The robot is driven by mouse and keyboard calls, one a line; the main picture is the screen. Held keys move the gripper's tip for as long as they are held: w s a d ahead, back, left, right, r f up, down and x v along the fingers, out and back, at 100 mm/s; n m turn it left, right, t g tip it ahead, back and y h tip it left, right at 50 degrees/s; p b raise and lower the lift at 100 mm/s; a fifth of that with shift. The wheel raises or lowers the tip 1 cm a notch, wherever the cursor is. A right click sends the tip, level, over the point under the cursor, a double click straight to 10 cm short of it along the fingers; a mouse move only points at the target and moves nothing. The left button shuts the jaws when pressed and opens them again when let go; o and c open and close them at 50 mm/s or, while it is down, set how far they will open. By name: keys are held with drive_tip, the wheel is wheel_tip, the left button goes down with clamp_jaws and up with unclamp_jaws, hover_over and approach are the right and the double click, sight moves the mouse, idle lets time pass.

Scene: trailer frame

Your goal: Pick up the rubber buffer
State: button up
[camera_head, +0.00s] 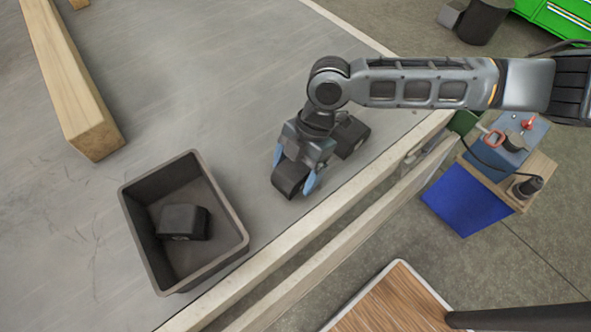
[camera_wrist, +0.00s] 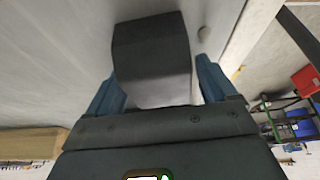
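A black, block-shaped rubber buffer (camera_head: 288,179) lies on the grey trailer deck under my gripper (camera_head: 293,176). In the wrist view the buffer (camera_wrist: 150,42) sits between the two blue fingers of my gripper (camera_wrist: 158,68). The fingers are apart, one on each side of it, with a narrow gap showing at the right finger. Contact at the left finger cannot be told. A second similar black buffer (camera_head: 352,136) lies on the deck just right of my gripper, partly hidden by it. A third black block (camera_head: 184,221) lies inside the dark bin (camera_head: 236,217).
The open bin stands on the deck left of my gripper. A wooden beam (camera_head: 68,75) lies at the upper left. The deck's pale edge rail (camera_head: 290,226) runs diagonally below. A cart with a blue side (camera_head: 465,200) stands on the floor at the right.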

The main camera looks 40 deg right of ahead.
sight(293, 170)
drive_tip(key=c, duration=1.1)
drive_tip(key=shift+r, duration=0.2)
drive_tip(key=shift+r, duration=0.3)
drive_tip(key=v, duration=0.3)
drive_tip(key=shift+a+r, duration=0.25)
drive_tip(key=shift+r, duration=0.2)
drive_tip(key=d+r, duration=0.2)
drive_tip(key=d, duration=0.1)
drive_tip(key=s+d+r, duration=0.1)
drive_tip(key=d+r, duration=0.1)
drive_tip(key=d, duration=0.2)
drive_tip(key=s+d+r, duration=0.1)
drive_tip(key=d+r, duration=0.1)
drive_tip(key=d, duration=0.2)
drive_tip(key=shift+r, duration=0.2)
